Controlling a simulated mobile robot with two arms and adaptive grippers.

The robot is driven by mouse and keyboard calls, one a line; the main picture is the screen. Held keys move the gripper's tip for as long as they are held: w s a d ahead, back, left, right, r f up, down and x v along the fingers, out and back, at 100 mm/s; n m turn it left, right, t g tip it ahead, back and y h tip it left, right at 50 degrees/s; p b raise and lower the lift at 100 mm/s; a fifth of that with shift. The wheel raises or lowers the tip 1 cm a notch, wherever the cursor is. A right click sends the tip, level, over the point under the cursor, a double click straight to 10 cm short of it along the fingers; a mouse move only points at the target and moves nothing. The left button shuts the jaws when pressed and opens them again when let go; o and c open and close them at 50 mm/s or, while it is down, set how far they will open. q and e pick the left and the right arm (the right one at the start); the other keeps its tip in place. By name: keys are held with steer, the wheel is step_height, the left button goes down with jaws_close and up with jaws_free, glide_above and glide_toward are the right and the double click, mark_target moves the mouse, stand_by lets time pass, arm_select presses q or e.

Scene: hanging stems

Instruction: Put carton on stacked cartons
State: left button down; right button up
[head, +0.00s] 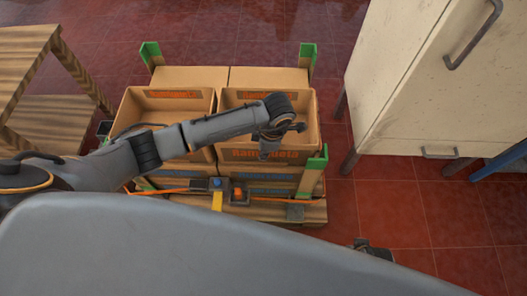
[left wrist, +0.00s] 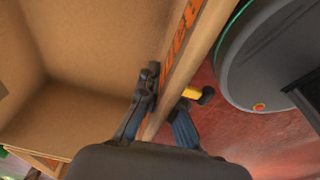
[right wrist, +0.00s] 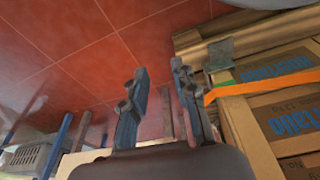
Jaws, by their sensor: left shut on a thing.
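An open brown carton (head: 311,118) with orange lettering is at the front right of the stacked cartons (head: 190,76). I cannot tell whether it rests fully on them. My left gripper (head: 268,150) is shut on its front wall; in the left wrist view the fingers (left wrist: 165,100) straddle that wall (left wrist: 178,75), one inside and one outside. A second open carton (head: 150,104) stands to its left, partly behind my left arm. My right gripper (head: 372,250) barely shows in the head view; in the right wrist view its fingers (right wrist: 160,85) are apart and empty, beside the stack.
Green corner posts (head: 308,54) rise around the stack on its wooden pallet (head: 312,212). An orange strap (head: 275,202) crosses the front. A white cabinet (head: 415,85) stands at the right, a wooden table (head: 28,50) at the left. Red tiled floor (head: 385,195) is open between stack and cabinet.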

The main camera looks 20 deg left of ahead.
arm_select(q)
steer(key=shift+r, duration=0.1)
steer(key=c, duration=1.8)
jaws_free()
steer(key=shift+c, duration=0.2)
steer(key=o, duration=0.3)
arm_select(e)
steer(key=shift+w+r, duration=0.1)
steer(key=shift+r, duration=0.1)
